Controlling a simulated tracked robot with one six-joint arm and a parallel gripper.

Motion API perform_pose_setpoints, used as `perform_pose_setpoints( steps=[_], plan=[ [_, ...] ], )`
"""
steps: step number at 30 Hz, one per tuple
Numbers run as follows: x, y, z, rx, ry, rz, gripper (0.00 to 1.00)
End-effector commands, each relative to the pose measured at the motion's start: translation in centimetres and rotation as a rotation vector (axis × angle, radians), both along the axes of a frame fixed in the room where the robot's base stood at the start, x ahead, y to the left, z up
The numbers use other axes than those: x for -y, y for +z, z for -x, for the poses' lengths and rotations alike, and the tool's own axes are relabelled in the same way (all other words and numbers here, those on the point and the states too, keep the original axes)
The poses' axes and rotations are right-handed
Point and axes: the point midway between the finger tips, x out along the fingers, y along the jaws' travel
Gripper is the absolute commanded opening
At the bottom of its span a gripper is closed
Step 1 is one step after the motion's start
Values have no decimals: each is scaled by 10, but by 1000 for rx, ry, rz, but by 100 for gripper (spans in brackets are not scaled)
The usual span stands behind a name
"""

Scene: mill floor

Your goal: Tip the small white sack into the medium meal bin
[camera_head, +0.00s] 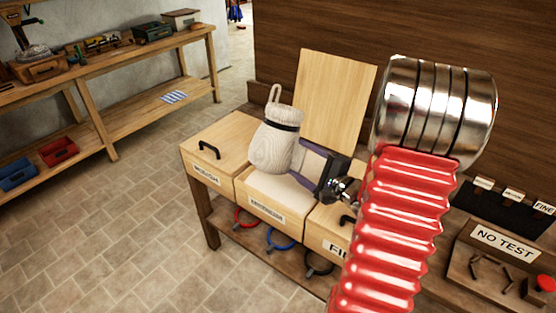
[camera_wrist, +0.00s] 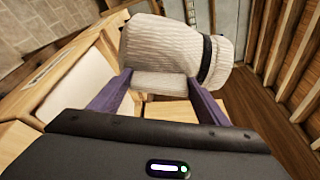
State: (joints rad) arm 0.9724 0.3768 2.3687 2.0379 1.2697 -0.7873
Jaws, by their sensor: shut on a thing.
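The small white sack (camera_head: 272,142) has a dark band round its neck and a loop on top. It is tilted slightly in the head view, above the medium meal bin (camera_head: 284,196), whose lid (camera_head: 336,97) stands open behind it. Pale meal shows inside the bin. My gripper (camera_head: 304,158) comes in from the right, shut on the sack. In the wrist view the sack (camera_wrist: 165,48) lies across between the purple fingers (camera_wrist: 155,95). The sack's far side is hidden.
The rough bin (camera_head: 215,147) at left has its lid shut. The fine bin (camera_head: 325,225) at right is partly hidden by my arm. Coloured rings (camera_head: 280,239) hang below. A workbench (camera_head: 110,75) stands at left.

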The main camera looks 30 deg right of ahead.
Motion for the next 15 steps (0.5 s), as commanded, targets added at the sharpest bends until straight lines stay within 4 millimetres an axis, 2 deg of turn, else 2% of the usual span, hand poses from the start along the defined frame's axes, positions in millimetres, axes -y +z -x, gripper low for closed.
perform_pose_setpoints(
  steps=[15],
  plan=[
    [0, 11, 0, 111, 0, 341, 14]
  ],
)
